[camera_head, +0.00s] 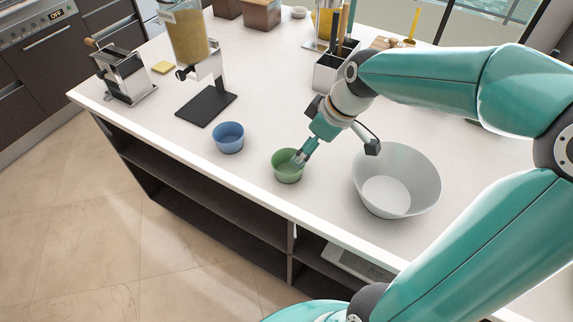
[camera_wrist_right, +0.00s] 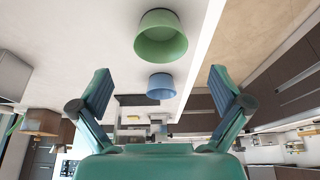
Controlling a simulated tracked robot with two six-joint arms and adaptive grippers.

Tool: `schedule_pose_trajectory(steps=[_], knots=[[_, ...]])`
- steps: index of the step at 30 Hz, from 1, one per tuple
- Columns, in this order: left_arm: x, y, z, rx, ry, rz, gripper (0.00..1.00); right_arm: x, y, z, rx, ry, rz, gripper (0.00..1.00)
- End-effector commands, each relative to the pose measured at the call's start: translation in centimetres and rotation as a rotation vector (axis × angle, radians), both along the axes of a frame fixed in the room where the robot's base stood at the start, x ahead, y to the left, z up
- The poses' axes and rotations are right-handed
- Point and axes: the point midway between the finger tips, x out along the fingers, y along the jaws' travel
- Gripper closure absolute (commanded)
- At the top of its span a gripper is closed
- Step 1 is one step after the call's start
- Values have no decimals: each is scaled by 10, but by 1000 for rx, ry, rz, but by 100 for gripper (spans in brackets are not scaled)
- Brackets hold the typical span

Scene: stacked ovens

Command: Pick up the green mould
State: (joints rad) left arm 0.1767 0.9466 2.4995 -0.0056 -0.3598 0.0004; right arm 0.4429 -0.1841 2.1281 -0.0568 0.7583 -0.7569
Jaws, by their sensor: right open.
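The green mould (camera_head: 287,166) is a small round cup standing upright on the white counter near its front edge. My right gripper (camera_head: 305,154) comes in from the right, and one finger overlaps the mould's right rim in the head view. Whether it touches the mould I cannot tell. In the right wrist view, the fingers (camera_wrist_right: 160,88) are spread wide and empty, with the green mould (camera_wrist_right: 161,40) ahead of them, centred left to right. My left gripper is out of view.
A blue mould (camera_head: 228,138) stands to the left of the green one. A large white bowl (camera_head: 398,180) stands to its right. A dispenser (camera_head: 207,105), a metal press (camera_head: 124,75) and a utensil holder (camera_head: 333,72) stand farther back. The counter around the green mould is clear.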

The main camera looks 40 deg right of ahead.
Motion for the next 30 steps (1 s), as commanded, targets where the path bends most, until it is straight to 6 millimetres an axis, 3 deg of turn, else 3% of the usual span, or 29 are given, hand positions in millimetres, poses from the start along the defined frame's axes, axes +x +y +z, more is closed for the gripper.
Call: schedule_pose_trajectory(steps=[3, 8, 17, 25, 30], knots=[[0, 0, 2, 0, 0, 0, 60, 10, 5, -26, 3, 7, 5, 0], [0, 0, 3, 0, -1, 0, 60, 21, 8, -49, 2, 5, 7, 0], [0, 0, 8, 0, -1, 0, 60, 31, 11, -64, 2, 4, 10, 0], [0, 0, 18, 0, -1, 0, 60, 49, 16, -95, 2, 5, 10, 0], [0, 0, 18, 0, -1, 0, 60, 53, 17, -103, 1, 0, 9, 0]])
